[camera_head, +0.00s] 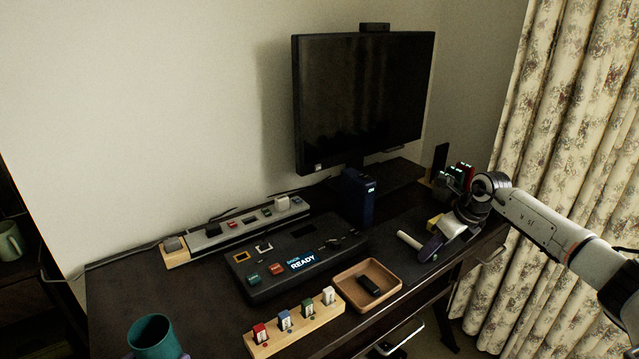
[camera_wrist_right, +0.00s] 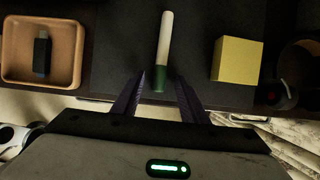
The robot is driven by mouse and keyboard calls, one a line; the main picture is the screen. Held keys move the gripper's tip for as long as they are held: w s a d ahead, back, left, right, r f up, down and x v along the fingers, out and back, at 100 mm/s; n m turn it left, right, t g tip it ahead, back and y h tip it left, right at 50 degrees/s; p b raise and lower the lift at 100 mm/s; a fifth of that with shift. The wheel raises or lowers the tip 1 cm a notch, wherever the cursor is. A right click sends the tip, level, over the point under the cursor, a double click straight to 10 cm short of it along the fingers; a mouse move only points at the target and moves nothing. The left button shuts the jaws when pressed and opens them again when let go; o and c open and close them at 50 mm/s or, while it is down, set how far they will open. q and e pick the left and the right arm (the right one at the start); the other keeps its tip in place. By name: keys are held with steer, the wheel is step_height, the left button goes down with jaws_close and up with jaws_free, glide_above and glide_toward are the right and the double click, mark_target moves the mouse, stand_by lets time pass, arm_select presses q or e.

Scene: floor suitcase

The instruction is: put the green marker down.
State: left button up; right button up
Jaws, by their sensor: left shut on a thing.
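The green marker (camera_wrist_right: 163,50) has a white body and a green end. In the right wrist view its green end lies between the fingers of my right gripper (camera_wrist_right: 161,82), with a gap on each side. In the head view the marker's white part (camera_head: 409,240) shows on the dark mat, in front of my right gripper (camera_head: 440,238), which is open. My left gripper (camera_head: 158,356) barely shows at the bottom left edge, its finger ends beside a teal cup (camera_head: 152,331). It is shut on this cup; most of the gripper is out of frame.
A wooden tray (camera_head: 343,290) with a black stick lies left of the marker. A yellow block (camera_wrist_right: 238,59) lies close on its right. A dark console (camera_head: 297,256), a blue box (camera_head: 357,196), a wooden rack (camera_head: 295,332) and a monitor (camera_head: 362,98) fill the desk.

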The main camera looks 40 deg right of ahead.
jaws_close()
steer(key=shift+r, duration=0.1)
step_height(320, 180, up, 10)
stand_by(0.6)
steer(key=shift+a, duration=0.15)
